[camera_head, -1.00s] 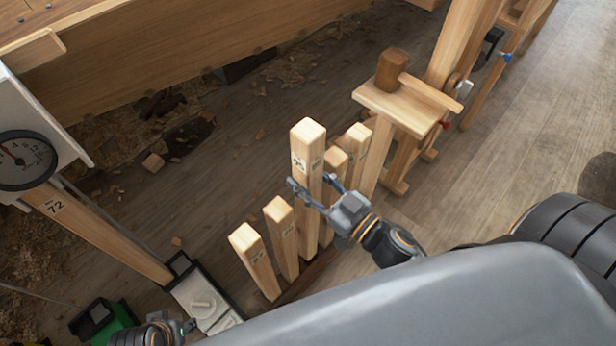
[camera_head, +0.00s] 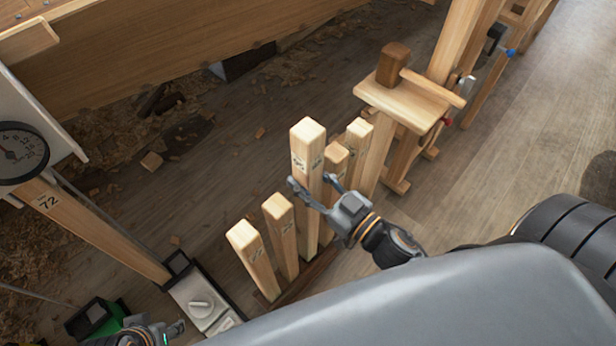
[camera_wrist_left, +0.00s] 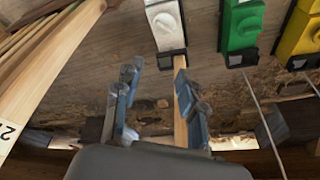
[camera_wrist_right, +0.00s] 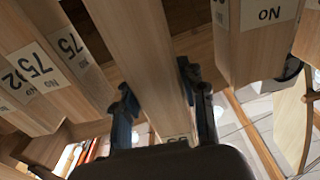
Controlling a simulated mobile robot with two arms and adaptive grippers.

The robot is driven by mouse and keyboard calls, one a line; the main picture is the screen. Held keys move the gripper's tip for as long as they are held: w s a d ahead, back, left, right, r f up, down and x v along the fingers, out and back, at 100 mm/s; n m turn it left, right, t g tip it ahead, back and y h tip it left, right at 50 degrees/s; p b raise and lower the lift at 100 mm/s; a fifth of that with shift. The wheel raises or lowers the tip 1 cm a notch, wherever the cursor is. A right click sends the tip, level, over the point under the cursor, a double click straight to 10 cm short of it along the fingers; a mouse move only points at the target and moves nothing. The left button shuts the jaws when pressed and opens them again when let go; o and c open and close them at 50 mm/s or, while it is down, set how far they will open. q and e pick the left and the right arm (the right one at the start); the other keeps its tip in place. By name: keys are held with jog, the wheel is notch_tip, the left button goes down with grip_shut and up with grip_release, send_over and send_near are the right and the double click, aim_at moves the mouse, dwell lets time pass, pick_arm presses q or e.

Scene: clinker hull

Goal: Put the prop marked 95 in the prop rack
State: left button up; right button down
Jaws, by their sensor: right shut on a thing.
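The prop marked 95 (camera_head: 301,140) is a tall square pale wooden post, upright, its top above the shorter posts beside it. My right gripper (camera_head: 316,190) is shut around it below the label. The right wrist view shows the post (camera_wrist_right: 145,50) between the two fingers (camera_wrist_right: 160,105).
Shorter posts (camera_head: 253,260) stand left of 95, others (camera_head: 357,140) close on its right. A wooden stand with a mallet (camera_head: 393,66) is further right. The post marked 72 (camera_head: 85,228) leans at left, near a dial gauge (camera_head: 20,152) and a grey block (camera_head: 203,303).

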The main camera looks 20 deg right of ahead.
aim_at(315, 214)
jog(key=shift+f, duration=0.1)
jog(key=shift+f+b, duration=0.35)
jog(key=shift+b, duration=0.1)
jog(key=shift+f+b, duration=0.6)
jog(key=shift+f, duration=0.35)
jog(key=shift+f+b, duration=0.3)
jog(key=shift+f, duration=0.2)
pick_arm(q)
jog(key=shift+w+d+r+t+h+b, duration=0.55)
jog(key=shift+w+d+r+t, duration=0.5)
jog(key=shift+w+t, duration=1.85)
pick_arm(e)
jog(key=shift+f+b, duration=2)
jog(key=shift+f, duration=2.1)
pick_arm(q)
jog(key=w+d+r+t+h, duration=0.1)
jog(key=w+d+r+t, duration=0.1)
jog(key=w+r+t, duration=0.3)
jog(key=w+d+r+t+h, duration=0.2)
jog(key=w+d+r+t, duration=0.1)
jog(key=r, duration=0.8)
jog(key=shift+w+m+t, duration=0.4)
jog(key=shift+w+t, duration=0.5)
jog(key=shift+w, duration=0.4)
pick_arm(e)
jog(key=shift+f, duration=0.2)
pick_arm(q)
jog(key=shift+h, duration=0.25)
